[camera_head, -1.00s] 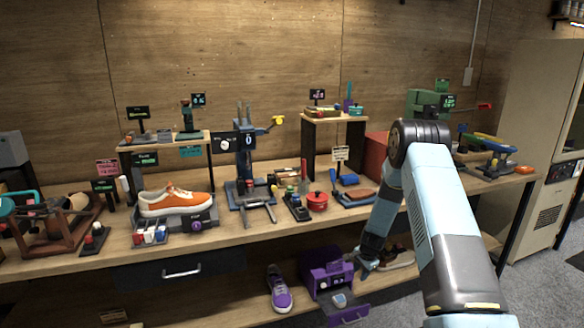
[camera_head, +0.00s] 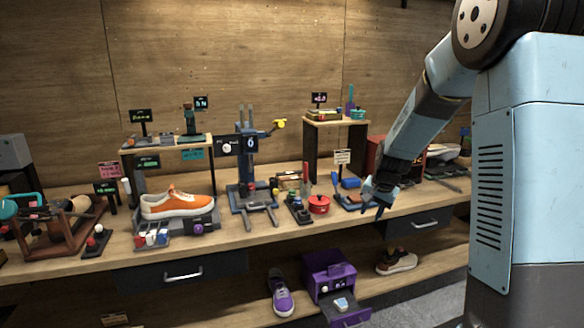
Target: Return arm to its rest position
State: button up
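My arm fills the right side of the head view, with its large light-blue link close to the camera. Its forearm slopes down and left to my gripper (camera_head: 376,196), which hangs near the front edge of the workbench (camera_head: 300,225), in front of a blue tool on a small stand (camera_head: 349,183). The gripper is small and dark here, and I cannot tell whether its fingers are open or shut. I see no object clearly held in it. An orange sneaker (camera_head: 176,203) sits on a grey stand at the left of the bench.
A purple sneaker (camera_head: 281,292), a purple machine (camera_head: 329,273) with its drawer out, and a brown shoe (camera_head: 397,262) are on the lower shelf. A blue press (camera_head: 246,170) and a red pot (camera_head: 318,204) stand on the bench. My arm hides part of the bench's right end.

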jog(key=s+r+n, duration=0.2)
jog(key=s+r, duration=0.6)
jog(key=r, duration=0.1)
jog(key=s+r+n+t, duration=0.1)
jog(key=s+r, duration=0.3)
jog(key=s, duration=0.9)
jog(key=s+r+n+t+h, duration=0.1)
jog(key=s+r+n, duration=0.2)
jog(key=s, duration=1.1)
jog(key=shift+a+r+n, duration=0.3)
jog(key=shift+a+r, duration=0.15)
jog(key=shift+r, duration=0.15)
